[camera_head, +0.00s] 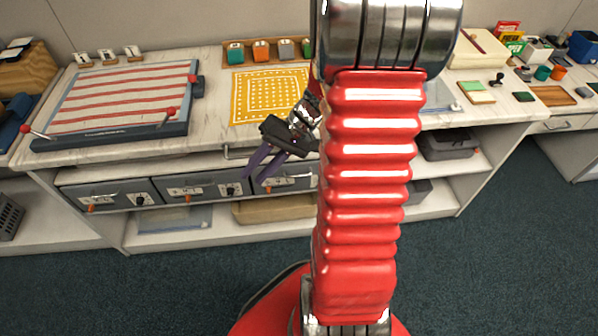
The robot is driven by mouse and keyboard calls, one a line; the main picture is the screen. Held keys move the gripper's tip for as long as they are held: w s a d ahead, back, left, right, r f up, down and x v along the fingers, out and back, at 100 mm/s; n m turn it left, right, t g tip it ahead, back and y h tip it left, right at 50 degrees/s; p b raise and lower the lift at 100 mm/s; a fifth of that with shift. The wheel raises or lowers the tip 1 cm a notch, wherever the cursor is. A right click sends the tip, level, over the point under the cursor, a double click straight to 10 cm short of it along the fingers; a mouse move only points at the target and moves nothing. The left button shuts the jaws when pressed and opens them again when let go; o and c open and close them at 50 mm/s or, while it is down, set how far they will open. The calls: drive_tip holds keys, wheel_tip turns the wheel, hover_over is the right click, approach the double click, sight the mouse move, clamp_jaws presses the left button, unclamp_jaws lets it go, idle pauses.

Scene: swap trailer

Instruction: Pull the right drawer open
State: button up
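A row of grey drawers sits under the counter: a left drawer (108,196), a middle drawer (205,183) and a right drawer (303,170). All three fronts look flush, with the right one looking closed. The right drawer has a pale bar handle (290,178) and a small dark knob on its front. My gripper (255,178) hangs in front of the counter, pointing down and left, at the left part of the right drawer. Its two purple fingers are apart with nothing between them. Whether they touch the drawer cannot be told. My red arm hides the right drawer's right end.
The counter (215,105) holds a striped board (125,98), a yellow mat (262,95) and a rack of colored cups (262,50). Small items and boxes crowd its right end. A lower shelf (190,238) holds trays. The dark floor in front is clear.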

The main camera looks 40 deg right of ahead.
drive_tip(key=d+f+m+t+y, duration=0.1)
drive_tip(key=d+f+m+t, duration=0.6)
drive_tip(key=d+f, duration=0.75)
drive_tip(key=s+d+f+m+t+h, duration=0.5)
drive_tip(key=d+f, duration=0.4)
drive_tip(key=f, duration=0.3)
drive_tip(key=shift+s+d+f+t+h, duration=0.2)
drive_tip(key=shift+s+t+h, duration=0.45)
drive_tip(key=shift+s, duration=0.5)
drive_tip(key=shift+w, duration=0.1)
hover_over(303, 178)
drive_tip(key=s+a, duration=0.3)
wheel_tip(303, 178, down, 2)
drive_tip(key=shift+s+a, duration=0.1)
drive_tip(key=shift+s, duration=0.05)
drive_tip(key=shift+c, duration=0.3)
